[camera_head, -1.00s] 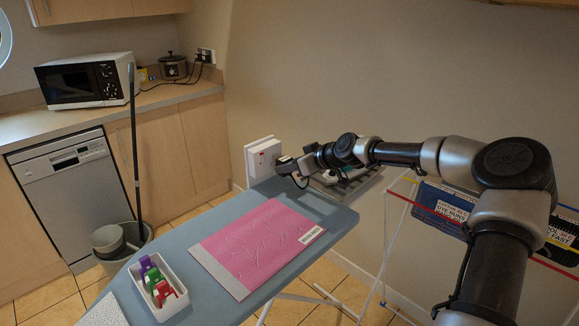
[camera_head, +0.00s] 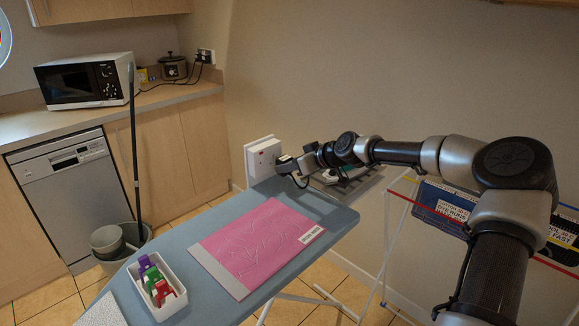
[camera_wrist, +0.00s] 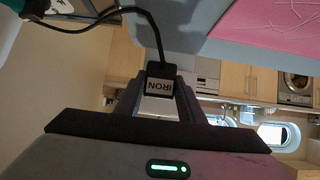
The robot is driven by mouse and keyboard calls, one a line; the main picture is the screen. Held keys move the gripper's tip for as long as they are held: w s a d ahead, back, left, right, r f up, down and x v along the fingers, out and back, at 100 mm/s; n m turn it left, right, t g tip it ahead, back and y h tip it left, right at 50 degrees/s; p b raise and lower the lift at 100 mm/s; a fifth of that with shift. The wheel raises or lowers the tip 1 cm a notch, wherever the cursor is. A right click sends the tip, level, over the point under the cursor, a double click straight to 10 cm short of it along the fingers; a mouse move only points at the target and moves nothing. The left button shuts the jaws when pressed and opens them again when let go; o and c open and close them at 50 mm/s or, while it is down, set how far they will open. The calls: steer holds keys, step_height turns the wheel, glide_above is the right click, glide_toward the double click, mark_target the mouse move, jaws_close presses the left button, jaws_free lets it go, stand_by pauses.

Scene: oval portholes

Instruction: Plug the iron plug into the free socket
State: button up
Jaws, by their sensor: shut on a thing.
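My gripper (camera_head: 291,164) is shut on the black iron plug (camera_head: 284,160), near the far end of the ironing board. In the wrist view the plug (camera_wrist: 160,72) sits between the dark fingers, its "IRON" label upside down. Its black cord curves up and away to the left. A white wall box (camera_head: 264,158) with a small red mark is just left of the plug; I cannot tell whether they touch. Its socket openings are not visible.
The blue-grey ironing board (camera_head: 190,237) carries a pink cloth (camera_head: 245,245) and a white tray (camera_head: 172,306) of coloured pegs. A wall outlet (camera_head: 205,56) with a black plug is above the counter. A drying rack (camera_head: 388,235) stands right, behind my arm.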

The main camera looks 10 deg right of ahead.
steer(key=shift+w+a+b, duration=0.15)
steer(key=shift+w+a, duration=0.3)
steer(key=shift+w, duration=0.2)
steer(key=shift+w+a+b, duration=0.15)
steer(key=shift+w+a, duration=0.25)
steer(key=shift+w, duration=0.25)
stand_by(1.2)
steer(key=o, duration=1.3)
steer(key=shift+c, duration=0.2)
